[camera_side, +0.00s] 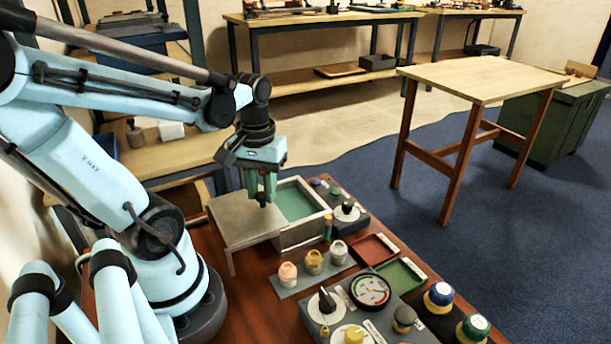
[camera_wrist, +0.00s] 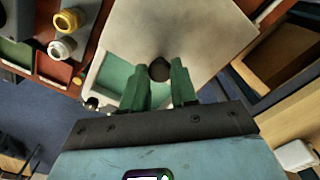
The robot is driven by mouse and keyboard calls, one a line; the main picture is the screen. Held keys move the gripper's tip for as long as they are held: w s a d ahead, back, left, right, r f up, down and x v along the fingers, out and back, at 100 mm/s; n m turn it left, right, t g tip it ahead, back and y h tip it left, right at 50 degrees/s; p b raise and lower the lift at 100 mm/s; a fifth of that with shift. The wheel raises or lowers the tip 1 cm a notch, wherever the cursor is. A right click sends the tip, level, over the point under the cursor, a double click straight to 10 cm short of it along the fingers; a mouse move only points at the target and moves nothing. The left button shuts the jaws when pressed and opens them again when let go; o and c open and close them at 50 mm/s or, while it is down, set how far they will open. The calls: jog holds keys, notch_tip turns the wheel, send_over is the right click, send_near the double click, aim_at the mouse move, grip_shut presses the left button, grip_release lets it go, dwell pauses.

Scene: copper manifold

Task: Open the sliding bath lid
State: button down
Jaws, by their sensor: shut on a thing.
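The grey sliding lid (camera_side: 232,222) sits left of the bath box (camera_side: 302,232) in the side view, overhanging it. The bath is partly uncovered, and its green inside (camera_side: 297,201) shows on the right. My gripper (camera_side: 261,196) points down over the lid, with green fingers shut on the dark lid knob (camera_side: 263,203). In the wrist view the knob (camera_wrist: 159,70) sits between the fingers, the pale lid (camera_wrist: 150,25) spreads behind it, and part of the green bath inside (camera_wrist: 112,76) shows at left.
A dark block with knobs (camera_side: 347,213) stands right of the bath. Several small jars (camera_side: 313,262) stand in front. Red (camera_side: 372,250) and green (camera_side: 402,274) trays and a panel with a gauge (camera_side: 370,290) lie nearer the front right. A wooden shelf (camera_side: 185,160) stands behind the lid.

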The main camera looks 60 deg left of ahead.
jog(key=c, duration=0.9)
grip_release()
jog(key=shift+o, duration=0.2)
notch_tip(320, 180, up, 12)
jog(key=w+d+f+m+t, duration=0.7)
jog(key=w+d+f+m, duration=0.1)
jog(key=d+m, duration=0.1)
jog(key=shift+w+d, duration=0.3)
jog(key=shift+d, duration=0.5)
